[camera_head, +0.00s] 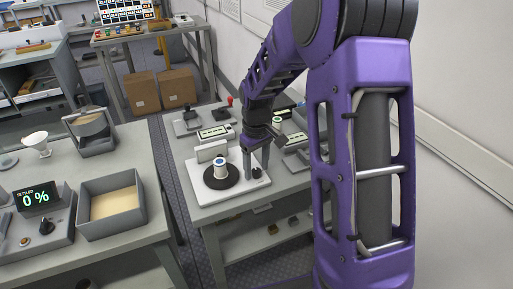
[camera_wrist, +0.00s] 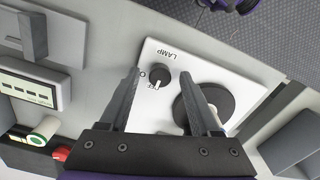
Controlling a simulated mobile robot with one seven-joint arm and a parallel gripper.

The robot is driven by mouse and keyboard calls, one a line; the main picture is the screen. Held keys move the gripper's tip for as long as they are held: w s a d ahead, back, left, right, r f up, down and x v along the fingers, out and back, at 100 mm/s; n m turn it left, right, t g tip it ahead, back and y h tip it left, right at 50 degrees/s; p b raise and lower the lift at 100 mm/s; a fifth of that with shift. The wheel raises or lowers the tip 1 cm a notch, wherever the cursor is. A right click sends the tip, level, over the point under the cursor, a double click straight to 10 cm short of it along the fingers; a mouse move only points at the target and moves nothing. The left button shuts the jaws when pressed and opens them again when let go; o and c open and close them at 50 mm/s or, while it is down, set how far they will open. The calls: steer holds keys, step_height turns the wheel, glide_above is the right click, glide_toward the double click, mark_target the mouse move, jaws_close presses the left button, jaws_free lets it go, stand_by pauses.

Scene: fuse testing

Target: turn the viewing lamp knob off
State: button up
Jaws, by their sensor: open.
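The viewing lamp is a white plate (camera_head: 208,193) with a black round disc, on the grey bench in the head view. Its plate (camera_wrist: 178,55) fills the middle of the wrist view, with the word LAMP printed on it. The black lamp knob (camera_wrist: 160,77) sits on this plate, and it also shows at the plate's right side in the head view (camera_head: 257,173). My gripper (camera_wrist: 160,73) is open, with one finger on each side of the knob in the picture. Contact cannot be told. The left finger partly covers the lettering beside the knob; its exact setting is unclear.
A white spool-like piece with a blue top (camera_head: 220,167) stands on the disc. Behind are small devices with pale label panels (camera_head: 215,132). A tray (camera_head: 110,222) and a 0 % display (camera_head: 40,197) stand on the left bench. A wall borders the right.

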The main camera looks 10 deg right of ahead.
mark_target(256, 170)
step_height(256, 170, up, 17)
steer(key=p, duration=0.2)
stand_by(0.3)
